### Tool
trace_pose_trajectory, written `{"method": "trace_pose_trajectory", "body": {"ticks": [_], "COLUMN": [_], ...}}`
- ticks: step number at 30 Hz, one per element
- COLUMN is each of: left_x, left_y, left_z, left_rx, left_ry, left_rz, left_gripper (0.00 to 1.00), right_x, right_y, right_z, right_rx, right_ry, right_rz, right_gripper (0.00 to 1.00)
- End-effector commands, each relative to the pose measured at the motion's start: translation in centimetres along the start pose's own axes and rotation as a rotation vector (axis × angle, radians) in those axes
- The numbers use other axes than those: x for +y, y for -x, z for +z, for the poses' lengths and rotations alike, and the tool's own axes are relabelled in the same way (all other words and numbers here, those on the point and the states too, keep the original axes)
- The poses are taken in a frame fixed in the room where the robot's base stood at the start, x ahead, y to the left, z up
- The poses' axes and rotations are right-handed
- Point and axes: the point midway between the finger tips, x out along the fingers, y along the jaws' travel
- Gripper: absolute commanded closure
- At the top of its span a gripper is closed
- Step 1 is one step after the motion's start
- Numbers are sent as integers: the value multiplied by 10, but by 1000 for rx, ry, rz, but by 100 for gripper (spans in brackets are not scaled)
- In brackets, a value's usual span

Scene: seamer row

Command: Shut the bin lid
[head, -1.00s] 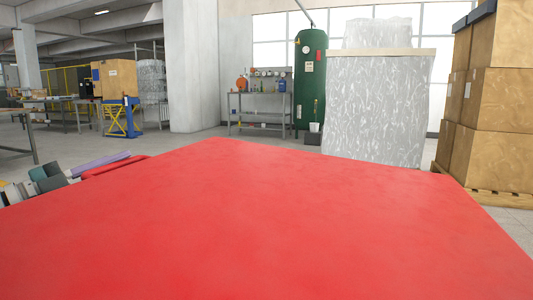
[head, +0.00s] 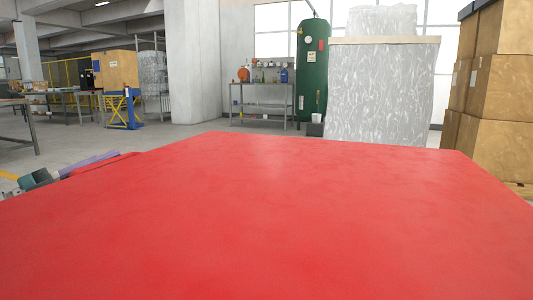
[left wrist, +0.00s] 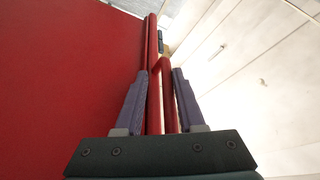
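The red bin lid (head: 290,210) fills the lower part of the head view as a broad flat panel. Its red surface also fills the left of the left wrist view (left wrist: 65,80). My left gripper (head: 110,155) shows partly at the lid's left edge, its purple fingers partly hidden by the lid. In the left wrist view, the left gripper (left wrist: 161,72) has its fingers spread, one on each side of the lid's red edge and a red bar (left wrist: 171,100). Firm contact cannot be made out. My right gripper is not in view. The bin body is hidden.
Beyond the lid stand a tall wrapped pallet load (head: 380,95), stacked cardboard boxes (head: 500,85) at the right and a green tank (head: 312,70). A metal workbench (head: 262,100) stands beside the tank. Open floor (head: 110,140) lies at the left.

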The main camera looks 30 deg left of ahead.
Motion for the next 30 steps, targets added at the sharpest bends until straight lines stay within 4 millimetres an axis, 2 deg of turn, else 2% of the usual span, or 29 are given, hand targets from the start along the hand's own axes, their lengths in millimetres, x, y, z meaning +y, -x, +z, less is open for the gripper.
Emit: {"method": "trace_pose_trajectory", "body": {"ticks": [1,4,11,14,17,24,30], "left_x": [2,1,-1,-2,-3,0,0], "left_y": [1,0,-1,5,20,69,94], "left_z": [1,0,-1,-1,-1,0,0], "left_rx": [-3,0,5,3,0,-2,1], "left_ry": [1,1,0,0,1,2,1], "left_rz": [5,3,-2,-2,-1,1,0], "left_gripper": [63,53,53,53,53,53,53], "right_x": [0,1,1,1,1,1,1], "right_y": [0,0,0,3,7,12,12], "right_z": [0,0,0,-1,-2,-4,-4], "right_rx": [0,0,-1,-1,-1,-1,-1], "right_ry": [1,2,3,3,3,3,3], "right_rz": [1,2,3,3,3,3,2], "right_gripper": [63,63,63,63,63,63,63]}}
